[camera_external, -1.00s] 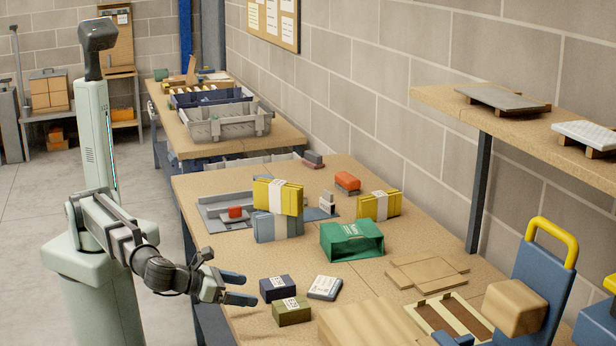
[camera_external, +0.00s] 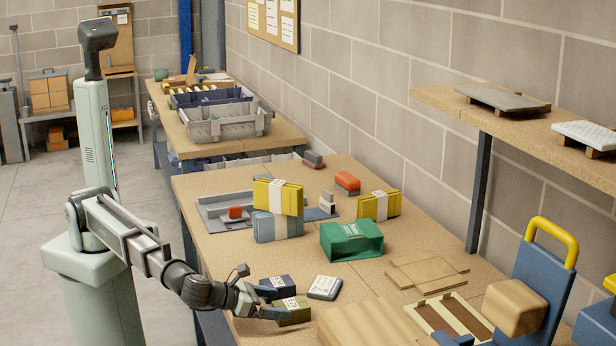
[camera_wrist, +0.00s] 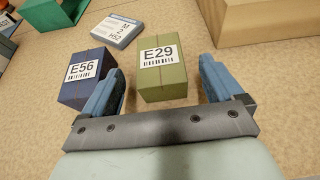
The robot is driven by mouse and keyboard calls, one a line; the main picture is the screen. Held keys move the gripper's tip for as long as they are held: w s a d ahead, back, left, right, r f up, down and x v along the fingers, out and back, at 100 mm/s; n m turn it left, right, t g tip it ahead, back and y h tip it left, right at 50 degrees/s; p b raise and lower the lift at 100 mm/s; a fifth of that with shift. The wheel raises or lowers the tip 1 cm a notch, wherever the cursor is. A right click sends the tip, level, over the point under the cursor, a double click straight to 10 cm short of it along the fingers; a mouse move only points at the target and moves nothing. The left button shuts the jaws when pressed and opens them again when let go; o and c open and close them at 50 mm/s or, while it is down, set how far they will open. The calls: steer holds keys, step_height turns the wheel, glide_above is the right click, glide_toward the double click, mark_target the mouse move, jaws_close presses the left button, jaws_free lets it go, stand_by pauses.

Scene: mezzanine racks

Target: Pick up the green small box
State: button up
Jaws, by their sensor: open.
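The green small box (camera_external: 293,312), olive green with a white label, sits on the table near its front edge. In the wrist view the green small box (camera_wrist: 163,72) shows the label E29 and lies between and just beyond the fingertips. My gripper (camera_external: 275,303) is open at the box's left side, partly hiding it. In the wrist view my gripper (camera_wrist: 160,88) has one blue finger on each side of the box, with a gap at the right finger. The left finger is between the green box and the dark blue box; whether it touches either, I cannot tell.
A dark blue box (camera_wrist: 88,76) labelled E56 stands close on the left. A white-labelled flat box (camera_external: 325,287) lies behind. A larger green box (camera_external: 351,240) stands farther back. A wooden block (camera_external: 370,325) is to the right. Bare table lies between them.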

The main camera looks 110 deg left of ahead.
mark_target(286, 305)
steer(key=shift+x, duration=2.65)
steer(key=shift+s, duration=0.1)
steer(key=c, duration=1.1)
